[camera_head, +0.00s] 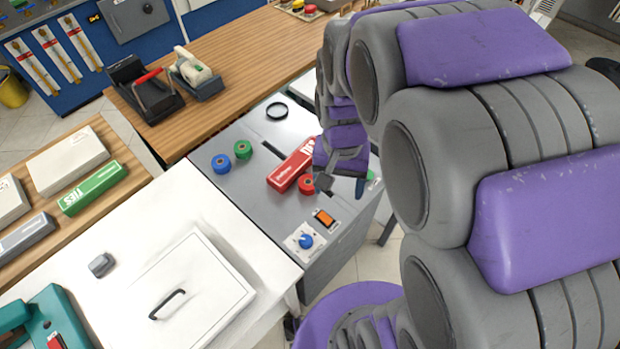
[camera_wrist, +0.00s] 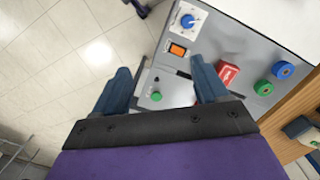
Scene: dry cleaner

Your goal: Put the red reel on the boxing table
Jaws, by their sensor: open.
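The red reel (camera_head: 306,184) lies on the grey cabinet top, beside the end of a red box (camera_head: 293,165). In the head view my gripper (camera_head: 341,185) is just right of the reel, near the cabinet's right edge. In the wrist view my gripper (camera_wrist: 160,68) has its two fingers spread wide with nothing between them. I cannot make out the reel there; the red box (camera_wrist: 228,72) shows right of the right finger. A wooden table (camera_head: 232,75) stands behind the cabinet and another wooden surface (camera_head: 135,178) is at left; which is the boxing table is unclear.
The cabinet also bears a green reel (camera_head: 243,149), a blue reel (camera_head: 221,163), an orange switch (camera_head: 324,217) and a blue knob (camera_head: 306,241). A tape dispenser (camera_head: 145,92) stands on the back table. A white table (camera_head: 185,205) with a lidded panel is in front.

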